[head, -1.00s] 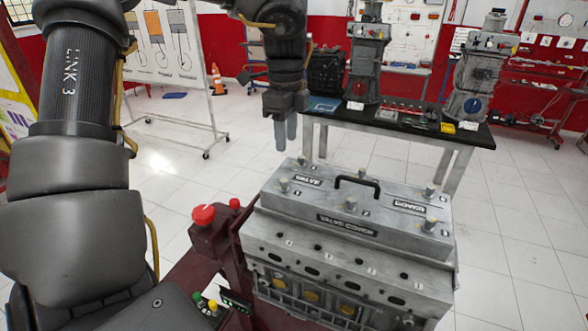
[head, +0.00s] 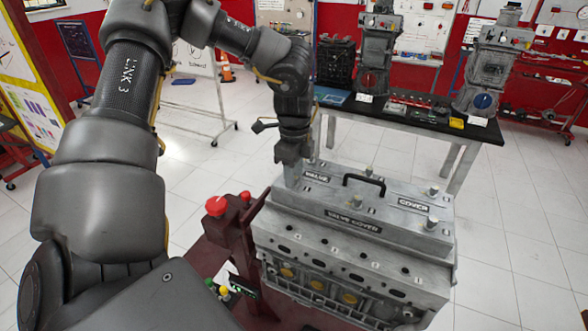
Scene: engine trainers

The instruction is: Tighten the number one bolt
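The engine's grey valve cover (head: 330,205) lies flat on the engine block, with a black handle and "VALVE COVER" labels. Bolts stand on it: one at the front middle (head: 357,211), one at the front right (head: 431,222), one at the back right (head: 432,190) and one at the back (head: 369,171). My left gripper (head: 292,178) points straight down at the cover's left end. Its fingertips are at the left-end bolts, which it hides. I cannot tell whether the fingers touch or grip a bolt. My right gripper is not in view.
A dark red stand with red knobs (head: 216,205) rises just left of the engine. Behind is a black-topped table (head: 400,122) carrying two engine trainers (head: 492,70) and small parts. White tiled floor is clear to the right.

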